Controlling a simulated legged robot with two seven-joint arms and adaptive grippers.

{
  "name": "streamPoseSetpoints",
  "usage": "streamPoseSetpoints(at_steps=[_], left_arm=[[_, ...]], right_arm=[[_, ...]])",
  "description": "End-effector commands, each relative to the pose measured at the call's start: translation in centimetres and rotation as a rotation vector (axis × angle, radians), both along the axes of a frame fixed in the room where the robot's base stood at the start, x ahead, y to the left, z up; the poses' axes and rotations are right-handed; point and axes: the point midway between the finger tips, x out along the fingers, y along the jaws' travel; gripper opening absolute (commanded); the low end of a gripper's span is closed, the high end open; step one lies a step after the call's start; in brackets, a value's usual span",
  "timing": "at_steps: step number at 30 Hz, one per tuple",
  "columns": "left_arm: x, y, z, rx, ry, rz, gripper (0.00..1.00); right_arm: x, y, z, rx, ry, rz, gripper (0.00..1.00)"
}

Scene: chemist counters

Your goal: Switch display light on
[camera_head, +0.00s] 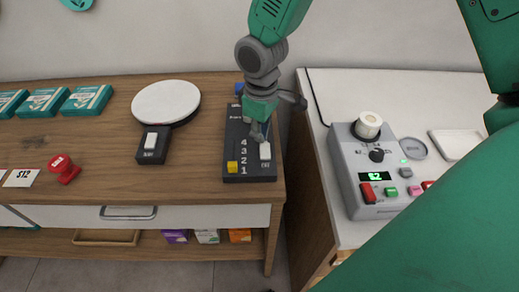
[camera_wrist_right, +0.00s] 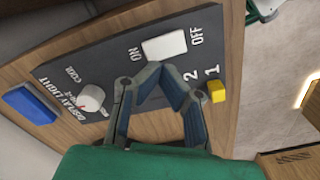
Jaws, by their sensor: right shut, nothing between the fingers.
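A dark control panel (camera_head: 235,165) lies on the wooden counter and also shows in the right wrist view (camera_wrist_right: 110,70). It bears a white rocker switch (camera_wrist_right: 164,46) between the words ON and OFF, which shows in the head view too (camera_head: 265,151). A white knob (camera_wrist_right: 95,98) sits near the words DISPLAY LIGHT. Which way the switch is tipped I cannot tell. My right gripper (camera_head: 259,134) is shut and empty, pointing down over the panel. Its fingertips (camera_wrist_right: 166,76) are close beside the switch; contact is unclear. My left gripper is out of view.
Left on the counter are a black box with a white switch (camera_head: 151,142), a round white plate (camera_head: 166,100) and a red stamp (camera_head: 64,169). A grey device (camera_head: 350,185) stands on the right counter.

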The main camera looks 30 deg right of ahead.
Motion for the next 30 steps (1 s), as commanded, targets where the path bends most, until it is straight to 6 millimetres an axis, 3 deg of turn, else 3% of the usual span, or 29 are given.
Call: streamPoseSetpoints(at_steps=[30], left_arm=[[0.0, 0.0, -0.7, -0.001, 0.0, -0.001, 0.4]], right_arm=[[0.0, -0.2, -1.6, 0.002, 0.001, -0.002, 0.0]])
